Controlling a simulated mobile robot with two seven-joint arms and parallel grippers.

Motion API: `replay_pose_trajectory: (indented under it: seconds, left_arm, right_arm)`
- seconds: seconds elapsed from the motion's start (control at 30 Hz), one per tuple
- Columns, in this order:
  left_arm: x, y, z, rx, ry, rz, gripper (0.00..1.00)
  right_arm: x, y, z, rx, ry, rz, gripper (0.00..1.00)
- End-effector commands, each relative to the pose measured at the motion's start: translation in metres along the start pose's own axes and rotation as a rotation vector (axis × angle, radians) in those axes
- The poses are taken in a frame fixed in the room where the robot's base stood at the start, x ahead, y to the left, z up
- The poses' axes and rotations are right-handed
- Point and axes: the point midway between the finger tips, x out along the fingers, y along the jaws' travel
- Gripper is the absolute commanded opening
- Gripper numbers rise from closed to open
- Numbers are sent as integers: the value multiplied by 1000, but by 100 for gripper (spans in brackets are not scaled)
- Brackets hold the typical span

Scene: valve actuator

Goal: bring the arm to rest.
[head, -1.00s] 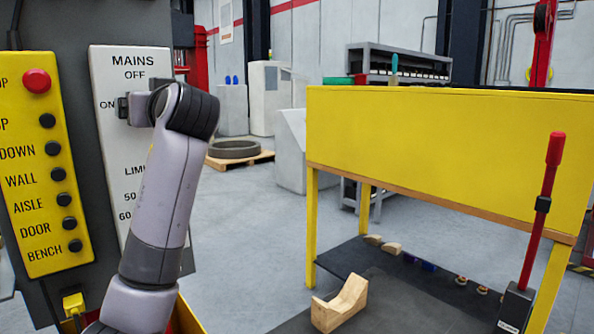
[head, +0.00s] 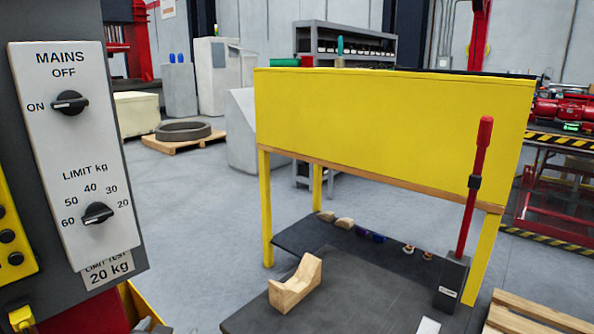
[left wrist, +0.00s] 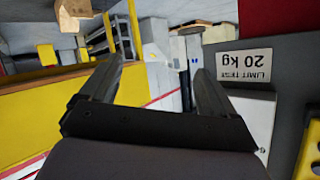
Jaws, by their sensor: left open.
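My left gripper (left wrist: 157,62) shows in the left wrist view with its two dark fingers spread and nothing between them. It does not show clearly in the head view now. In the wrist view the picture is upside down, and the 20 kg label (left wrist: 244,65) is right of the fingers, apart from them. In the head view the white switch panel (head: 75,145) stands at the left. Its mains knob (head: 70,102) has its bar lying toward ON. The limit knob (head: 98,213) sits below; which end of its bar points is unclear. My right gripper is out of view.
A yellow-screened bench (head: 385,115) stands right of the panel, with a wooden cradle block (head: 296,284) and a red-handled lever (head: 475,185) at it. A yellow button box (head: 12,245) is at the left edge. Open floor (head: 200,215) lies between panel and bench.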

Motion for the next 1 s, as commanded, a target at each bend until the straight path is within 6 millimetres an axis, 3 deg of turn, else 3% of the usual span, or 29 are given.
replay_pose_trajectory:
  seconds: [0.03, 0.2, 0.4, 0.5, 0.7, 1.0]
  left_arm:
    - [-11, 10, 23, 0, -21, 39, 89]
    - [-50, 38, 88, -17, -63, 159, 89]
    - [-110, 64, 152, -67, -113, 277, 89]
    - [-139, 71, 173, -97, -132, 318, 89]
    - [-174, 78, 196, -138, -154, 359, 89]
    - [-180, 79, 200, -146, -158, 366, 86]
  right_arm:
    - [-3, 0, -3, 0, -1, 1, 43]
    - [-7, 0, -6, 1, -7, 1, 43]
    - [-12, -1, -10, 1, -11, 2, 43]
    - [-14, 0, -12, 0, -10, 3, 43]
    - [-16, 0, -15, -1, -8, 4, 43]
    - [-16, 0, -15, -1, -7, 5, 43]
